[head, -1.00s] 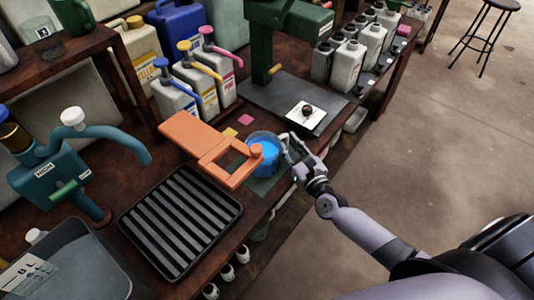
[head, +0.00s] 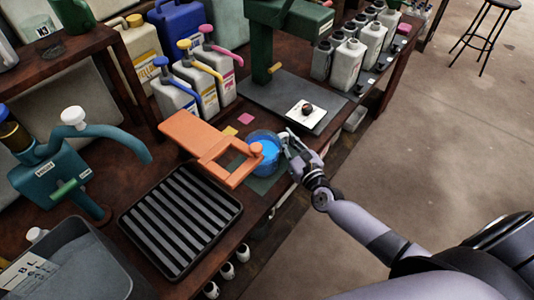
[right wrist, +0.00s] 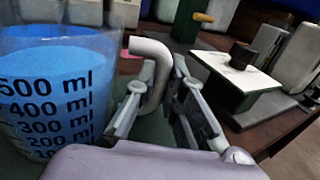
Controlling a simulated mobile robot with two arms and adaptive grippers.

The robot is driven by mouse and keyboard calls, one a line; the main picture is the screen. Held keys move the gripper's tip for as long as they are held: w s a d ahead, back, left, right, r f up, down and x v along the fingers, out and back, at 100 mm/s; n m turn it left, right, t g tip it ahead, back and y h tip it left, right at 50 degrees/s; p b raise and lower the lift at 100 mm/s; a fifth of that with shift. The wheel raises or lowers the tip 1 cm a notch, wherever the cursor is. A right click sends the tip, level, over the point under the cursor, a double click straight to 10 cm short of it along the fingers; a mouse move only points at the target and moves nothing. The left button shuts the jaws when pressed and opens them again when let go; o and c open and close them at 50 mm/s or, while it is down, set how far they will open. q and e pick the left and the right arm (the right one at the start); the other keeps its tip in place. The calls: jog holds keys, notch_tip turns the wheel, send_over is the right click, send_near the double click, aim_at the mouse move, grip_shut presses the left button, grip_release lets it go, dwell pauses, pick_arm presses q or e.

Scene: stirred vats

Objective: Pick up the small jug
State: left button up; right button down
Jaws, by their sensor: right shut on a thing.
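The small jug (head: 270,159) is clear with bright blue liquid in it. In the head view it stands at the bench's front edge, beside the orange fixture (head: 190,139), whose knob covers part of it. In the right wrist view the jug (right wrist: 50,85) fills the left side, with black ml marks and a pale curved handle (right wrist: 153,53). My right gripper (head: 287,142) is at the jug's right side. In the wrist view my right gripper (right wrist: 160,82) has its fingers on either side of the handle, shut on it. The jug looks upright. My left gripper is not in view.
A black ribbed tray (head: 238,211) lies left of the jug. A teal pump (head: 50,170) stands farther left. Behind are pump-top containers (head: 218,77) and a green stand with a white plate (head: 306,116). Open floor lies to the right.

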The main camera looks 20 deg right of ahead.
jog(key=shift+r, duration=0.15)
dwell(0.5)
jog(key=shift+r+p, duration=0.3)
jog(key=shift+r, duration=0.25)
notch_tip(320, 180, up, 19)
jog(key=p, duration=1.4)
